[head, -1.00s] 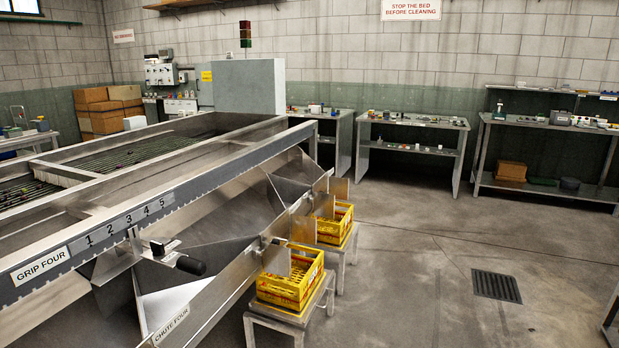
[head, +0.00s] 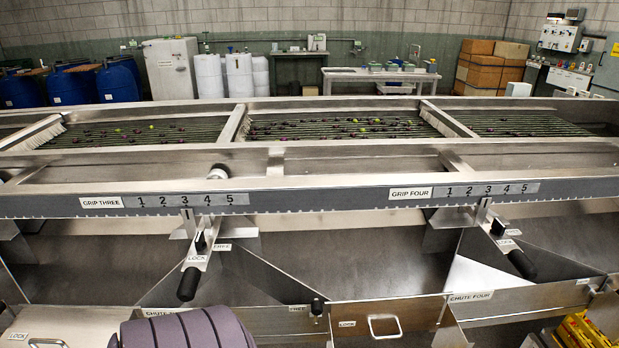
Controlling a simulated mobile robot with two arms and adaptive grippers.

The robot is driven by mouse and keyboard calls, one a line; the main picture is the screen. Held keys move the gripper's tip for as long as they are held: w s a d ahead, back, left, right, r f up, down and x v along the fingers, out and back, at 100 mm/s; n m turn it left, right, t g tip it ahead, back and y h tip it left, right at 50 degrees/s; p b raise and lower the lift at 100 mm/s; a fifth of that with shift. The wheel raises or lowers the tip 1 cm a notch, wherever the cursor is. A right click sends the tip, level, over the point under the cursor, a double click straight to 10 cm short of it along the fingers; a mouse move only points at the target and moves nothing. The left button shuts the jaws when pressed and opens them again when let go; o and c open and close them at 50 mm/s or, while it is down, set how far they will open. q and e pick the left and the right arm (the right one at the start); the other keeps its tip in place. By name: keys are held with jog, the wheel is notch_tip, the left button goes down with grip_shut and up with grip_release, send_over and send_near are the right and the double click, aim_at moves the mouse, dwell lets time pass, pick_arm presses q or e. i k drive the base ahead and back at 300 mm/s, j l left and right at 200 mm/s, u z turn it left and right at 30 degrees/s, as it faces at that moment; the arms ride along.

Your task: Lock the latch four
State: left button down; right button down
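The GRIP FOUR lever hangs below the rail at right in the head view, with a black handle (head: 522,264) pointing down and to the right. A small black latch knob (head: 498,227) sits on its bracket. Small plates stand beside it; one reads LOCK (head: 506,242), and the other is too small to read surely. I cannot tell the latch's exact setting. The GRIP FOUR label (head: 411,193) and scale 1 to 5 (head: 487,190) are on the rail above. Neither gripper shows in the head view.
The GRIP THREE lever (head: 188,284) hangs at left with its own LOCK and FREE plates. A panel with a handle (head: 384,326) and a black knob (head: 317,306) stand in the foreground. The CHUTE FOUR edge (head: 470,296) and a yellow crate (head: 580,331) are at lower right.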

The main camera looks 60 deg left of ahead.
aim_at(316, 306)
jog(key=u, duration=1.75)
jog(key=i+j, duration=0.25)
